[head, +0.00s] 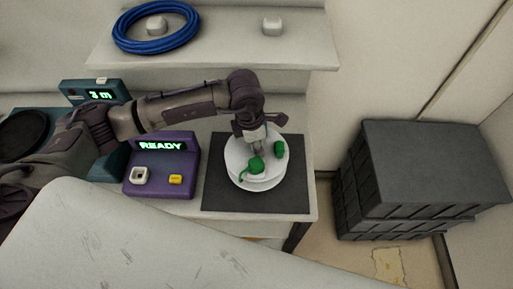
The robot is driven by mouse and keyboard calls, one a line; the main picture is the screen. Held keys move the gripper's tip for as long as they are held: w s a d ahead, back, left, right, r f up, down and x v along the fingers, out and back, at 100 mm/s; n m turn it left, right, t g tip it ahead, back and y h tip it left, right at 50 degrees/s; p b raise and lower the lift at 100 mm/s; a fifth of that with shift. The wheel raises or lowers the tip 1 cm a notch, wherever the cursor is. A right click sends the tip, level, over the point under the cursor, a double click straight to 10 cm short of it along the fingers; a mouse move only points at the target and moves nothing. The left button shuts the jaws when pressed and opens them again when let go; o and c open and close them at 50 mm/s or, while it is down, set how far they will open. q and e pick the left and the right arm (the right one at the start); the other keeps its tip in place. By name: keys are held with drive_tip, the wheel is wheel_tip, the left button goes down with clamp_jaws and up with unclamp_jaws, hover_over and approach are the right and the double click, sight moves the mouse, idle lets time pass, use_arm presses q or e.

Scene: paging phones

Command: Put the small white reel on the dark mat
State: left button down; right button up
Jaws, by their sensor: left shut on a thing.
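The small white reel (241,158) is a round flanged spool with green pieces at its middle and right. It is over the dark mat (220,196) on the bench, in the head view. My left gripper (259,151) points down at the reel's middle and is shut on the reel. I cannot tell whether the reel rests on the mat or is slightly above it. The fingertips are partly hidden against the reel. My right gripper is not in view.
A purple box (160,186) reading READY stands left of the mat. A teal device (77,91) is farther left. A blue cable coil (156,42) lies on the shelf (225,52) behind. Dark stacked crates (421,170) stand on the floor at right.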

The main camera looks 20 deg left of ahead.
use_arm(q)
wheel_tip(320, 180, down, 2)
drive_tip(key=shift+f+p, duration=0.1)
drive_tip(key=shift+p, duration=0.3)
drive_tip(key=shift+f, duration=0.3)
drive_tip(key=shift+f, duration=0.2)
drive_tip(key=c, duration=0.9)
unclamp_jaws()
drive_tip(key=shift+r, duration=0.1)
